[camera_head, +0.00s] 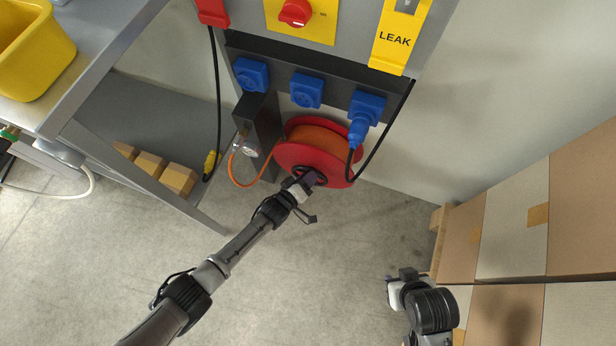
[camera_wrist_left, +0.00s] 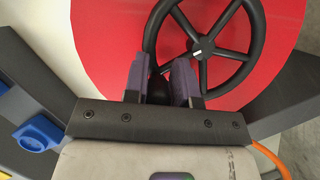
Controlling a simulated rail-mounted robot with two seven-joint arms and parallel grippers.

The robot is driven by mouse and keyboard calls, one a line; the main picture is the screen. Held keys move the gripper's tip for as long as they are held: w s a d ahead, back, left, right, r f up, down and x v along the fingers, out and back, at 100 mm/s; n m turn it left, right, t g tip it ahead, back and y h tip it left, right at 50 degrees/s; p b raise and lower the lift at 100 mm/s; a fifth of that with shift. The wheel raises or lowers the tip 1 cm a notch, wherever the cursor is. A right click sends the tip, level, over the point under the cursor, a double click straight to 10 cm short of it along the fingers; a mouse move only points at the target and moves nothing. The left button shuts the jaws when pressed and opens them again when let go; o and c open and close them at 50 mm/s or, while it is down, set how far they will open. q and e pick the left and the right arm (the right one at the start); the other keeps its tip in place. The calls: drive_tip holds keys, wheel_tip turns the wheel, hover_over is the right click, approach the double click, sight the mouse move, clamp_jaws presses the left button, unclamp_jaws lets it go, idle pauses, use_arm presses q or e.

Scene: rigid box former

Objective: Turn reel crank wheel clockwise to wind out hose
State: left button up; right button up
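The red hose reel (camera_head: 292,158) with orange hose (camera_head: 322,133) is below the blue sockets in the head view. Its black crank wheel (camera_wrist_left: 237,80) has several spokes and lies against the red disc (camera_wrist_left: 105,45) in the left wrist view. My left gripper (camera_head: 312,178) is at the wheel. In the wrist view its two purple-grey fingers (camera_wrist_left: 160,78) stand on either side of a dark crank handle (camera_wrist_left: 158,90) at the rim and appear closed on it. The palm hides part of the handle. My right gripper (camera_head: 402,277) is at lower right, away from the reel; its fingers are unclear.
Blue sockets (camera_head: 306,90) and a plugged cable (camera_head: 380,142) are above the reel. A grey bench (camera_head: 97,75) stands left, with small cardboard boxes (camera_head: 150,163) on its lower shelf. Stacked cartons (camera_head: 510,230) are at right. The middle floor is clear.

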use_arm(q)
drive_tip(key=shift+d+r, duration=0.1)
drive_tip(key=shift+r, duration=0.05)
clamp_jaws()
drive_tip(key=shift+s+d+f+m+y+p, duration=0.2)
drive_tip(key=shift+d+m+y+p, duration=0.4)
drive_tip(key=shift+m, duration=0.25)
drive_tip(key=shift+s+d+f+m+y+p, duration=0.15)
drive_tip(key=shift+d+m+y+p, duration=0.25)
drive_tip(key=shift+m+p, duration=0.35)
drive_tip(key=shift+s+d+f+m+y+p, duration=0.1)
drive_tip(key=shift+d+f+m+y+p, duration=0.1)
drive_tip(key=shift+d+m+y+p, duration=0.55)
drive_tip(key=shift+a, duration=0.3)
